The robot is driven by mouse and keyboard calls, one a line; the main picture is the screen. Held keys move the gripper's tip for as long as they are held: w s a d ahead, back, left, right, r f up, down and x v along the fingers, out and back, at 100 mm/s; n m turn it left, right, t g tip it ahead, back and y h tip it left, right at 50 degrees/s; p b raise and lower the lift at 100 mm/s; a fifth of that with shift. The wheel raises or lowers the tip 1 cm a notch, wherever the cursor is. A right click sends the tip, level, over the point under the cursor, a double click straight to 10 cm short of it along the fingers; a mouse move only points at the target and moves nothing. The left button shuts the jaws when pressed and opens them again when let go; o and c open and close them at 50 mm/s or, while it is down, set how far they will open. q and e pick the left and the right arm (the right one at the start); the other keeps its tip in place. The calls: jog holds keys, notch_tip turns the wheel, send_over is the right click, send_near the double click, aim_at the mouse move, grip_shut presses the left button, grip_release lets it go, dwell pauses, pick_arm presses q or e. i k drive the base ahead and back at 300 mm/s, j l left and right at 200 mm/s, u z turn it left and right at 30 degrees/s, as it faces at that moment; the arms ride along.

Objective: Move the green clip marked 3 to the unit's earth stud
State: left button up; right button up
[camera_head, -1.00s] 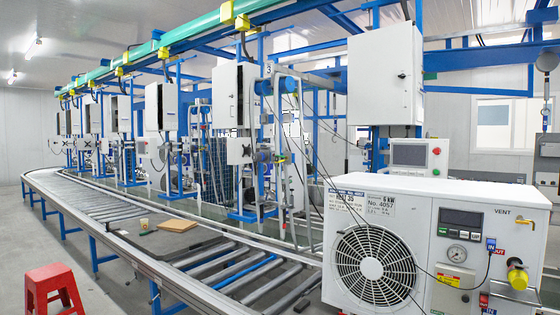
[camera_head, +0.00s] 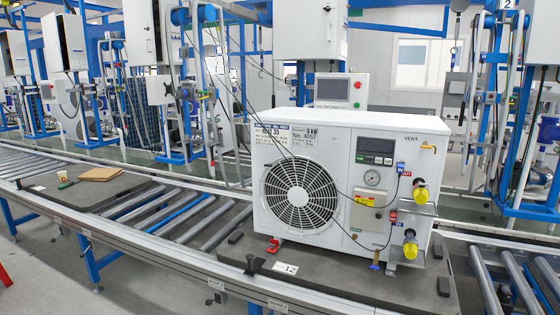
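The unit (camera_head: 352,185) is a white box with a round fan grille (camera_head: 300,198), standing upright on a dark pallet (camera_head: 235,250) on the roller conveyor. Its front right carries a dark display (camera_head: 376,150), a gauge (camera_head: 372,178) and two yellow-capped ports, an upper one (camera_head: 420,190) and a lower one (camera_head: 410,246). Thin dark cables run across its front to a grey box (camera_head: 366,212) with a yellow label. I cannot make out a green clip marked 3. I cannot tell which fitting is the earth stud. Neither gripper is in view.
A red piece (camera_head: 273,246) sits at the unit's front left foot, near a black knob (camera_head: 250,265) and a label reading 12 (camera_head: 285,268). The conveyor's front rail (camera_head: 150,245) runs before me.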

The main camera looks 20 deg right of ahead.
aim_at(205, 93)
jog(key=i+u, duration=0.2)
jog(key=u, duration=0.2)
jog(key=i+u, duration=0.2)
jog(key=u, duration=0.2)
jog(key=i+l+u, duration=0.2)
jog(key=i, duration=0.35)
jog(key=i+l+u, duration=0.15)
jog(key=i+l, duration=0.2)
jog(key=i, duration=0.15)
jog(key=i+l, duration=0.45)
jog(key=i, duration=0.25)
